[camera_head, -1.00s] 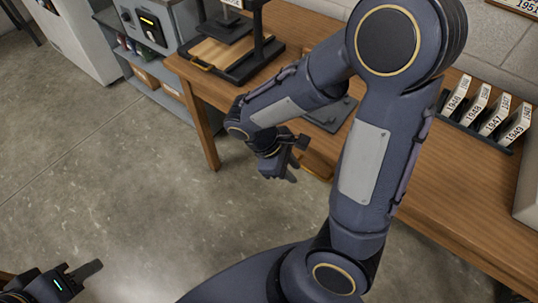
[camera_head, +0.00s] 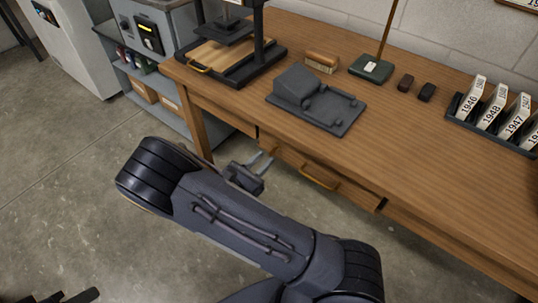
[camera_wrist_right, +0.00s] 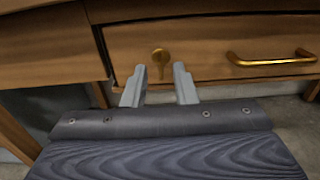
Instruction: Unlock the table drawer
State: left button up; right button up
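The wooden table drawer (camera_head: 350,187) is shut under the table top, with a brass handle (camera_head: 320,183) on its front. In the right wrist view, a brass key-shaped piece (camera_wrist_right: 161,62) sits at the lock on the drawer front (camera_wrist_right: 205,55), left of the brass handle (camera_wrist_right: 272,59). My right gripper (camera_head: 263,160) is just in front of the drawer's left part. In the wrist view its two fingers (camera_wrist_right: 159,84) are apart, one on each side below the brass piece, with nothing between them. Only a dark bit of my left gripper (camera_head: 78,297) shows at the bottom left edge.
The table (camera_head: 430,160) carries a press (camera_head: 235,50), a grey moulded tray (camera_head: 315,100), a brush (camera_head: 322,62), a green-based stand (camera_head: 371,68) and a rack of numbered cards (camera_head: 495,115). A table leg (camera_head: 195,130) stands left of the drawer. Floor in front is open.

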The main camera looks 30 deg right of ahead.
jog(key=x, duration=0.3)
jog(key=shift+d, duration=0.2)
jog(key=shift+c, duration=0.2)
grip_shut()
